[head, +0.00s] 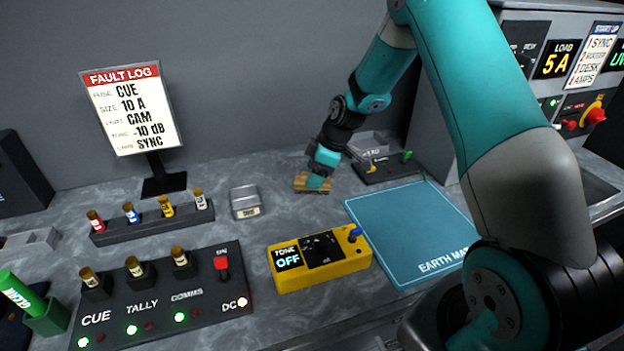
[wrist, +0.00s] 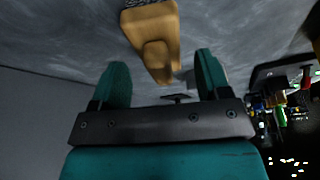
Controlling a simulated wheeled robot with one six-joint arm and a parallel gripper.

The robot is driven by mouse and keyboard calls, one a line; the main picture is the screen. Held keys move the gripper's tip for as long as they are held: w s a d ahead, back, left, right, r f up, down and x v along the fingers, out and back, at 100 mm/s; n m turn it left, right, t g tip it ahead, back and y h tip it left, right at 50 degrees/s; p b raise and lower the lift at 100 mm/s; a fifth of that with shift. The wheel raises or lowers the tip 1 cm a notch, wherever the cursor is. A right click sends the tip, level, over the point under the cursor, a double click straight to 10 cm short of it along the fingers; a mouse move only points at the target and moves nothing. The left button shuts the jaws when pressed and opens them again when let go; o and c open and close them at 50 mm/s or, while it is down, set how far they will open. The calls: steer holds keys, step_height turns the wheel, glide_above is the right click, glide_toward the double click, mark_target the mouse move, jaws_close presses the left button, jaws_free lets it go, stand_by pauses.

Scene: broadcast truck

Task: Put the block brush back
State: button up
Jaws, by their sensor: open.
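The wooden block brush (head: 301,184) lies on the grey worktop, right of the small grey box, partly hidden by my gripper in the head view. In the wrist view the brush (wrist: 152,25) shows tan wood, a narrow handle pointing toward my gripper, and dark bristles at the top edge. My gripper (head: 318,181) is over the brush, pointing down. In the wrist view my gripper (wrist: 160,70) has its two teal fingers spread, with the handle end between their tips. I cannot tell whether they touch it.
The grey box (head: 246,202) stands left of the brush. A yellow tone unit (head: 325,277) and blue earth mat (head: 415,230) lie nearer. A fuse rack (head: 150,226), fault log sign (head: 131,110) and switch panel (head: 165,310) are left. A dark tray with small parts (head: 388,168) is behind right.

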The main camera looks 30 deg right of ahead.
steer(key=b+v, duration=0.1)
steer(key=v, duration=0.8)
steer(key=s+a+r, duration=0.5)
steer(key=a+r, duration=0.1)
steer(key=a, duration=0.3)
steer(key=s+a+r+m+g, duration=0.1)
steer(key=s+a, duration=0.5)
steer(key=s, duration=0.6)
steer(key=s+a+r+m+g, duration=0.1)
steer(key=s+a+r+m, duration=0.2)
steer(key=s, duration=0.9)
steer(key=a+r, duration=0.2)
steer(key=a, duration=0.2)
steer(key=shift+s+a+g, duration=0.2)
steer(key=shift+g, duration=0.1)
steer(key=shift+c, duration=0.5)
